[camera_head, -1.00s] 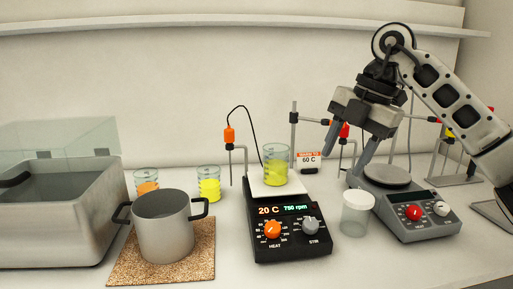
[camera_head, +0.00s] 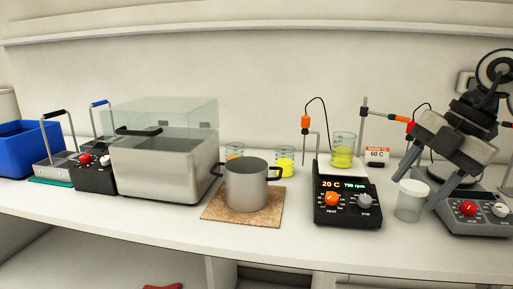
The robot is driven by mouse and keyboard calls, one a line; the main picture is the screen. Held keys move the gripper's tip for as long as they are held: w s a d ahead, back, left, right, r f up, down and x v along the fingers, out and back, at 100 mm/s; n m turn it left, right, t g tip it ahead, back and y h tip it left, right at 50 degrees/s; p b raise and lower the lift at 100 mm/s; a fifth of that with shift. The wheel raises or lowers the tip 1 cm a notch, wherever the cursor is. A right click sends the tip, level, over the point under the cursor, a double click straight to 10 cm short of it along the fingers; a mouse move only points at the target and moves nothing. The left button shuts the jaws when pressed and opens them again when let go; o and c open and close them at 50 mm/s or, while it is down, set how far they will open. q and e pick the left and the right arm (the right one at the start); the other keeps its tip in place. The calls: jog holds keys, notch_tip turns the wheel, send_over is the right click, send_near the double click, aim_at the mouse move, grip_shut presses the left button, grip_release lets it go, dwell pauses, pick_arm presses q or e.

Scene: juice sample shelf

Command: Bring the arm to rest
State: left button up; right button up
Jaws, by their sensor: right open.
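My right gripper (camera_head: 418,193) comes in at the right of the head view. Its two grey fingers are spread apart and point down and to the left. They hang in front of the right-hand grey hotplate (camera_head: 478,214). A white-lidded clear jar (camera_head: 409,205) stands on the bench close to the fingers. In the picture it lies between the fingertips; I cannot tell whether they touch it. No object is seen held. My left gripper is out of view.
A black hotplate (camera_head: 347,208) bears a beaker of yellow liquid (camera_head: 343,150). A pot (camera_head: 246,187) stands on a cork mat (camera_head: 215,213). The bench's front strip (camera_head: 130,212) is clear.

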jog(key=s+a+f+t+y, duration=0.2)
jog(key=a+f+y, duration=0.2)
jog(key=a+y, duration=0.65)
jog(key=s+a+f+t+y, duration=0.1)
jog(key=a+f+y, duration=0.45)
jog(key=a, duration=0.85)
jog(key=s+d+f+m+t+h, duration=0.1)
jog(key=d+f+m+t+h, duration=0.2)
jog(key=f+m+t+h, duration=0.5)
jog(key=d+f+m+t+h, duration=0.4)
jog(key=f+m+t+h, duration=0.15)
jog(key=m, duration=0.55)
jog(key=s+d+f+m+g+h, duration=0.2)
jog(key=s+f+g, duration=0.5)
jog(key=s+f, duration=0.5)
notch_tip(320, 180, down, 3)
jog(key=shift+s+d+f+m+g+h, duration=0.2)
jog(key=shift+m+g+h, duration=0.25)
jog(key=shift+h, duration=0.3)
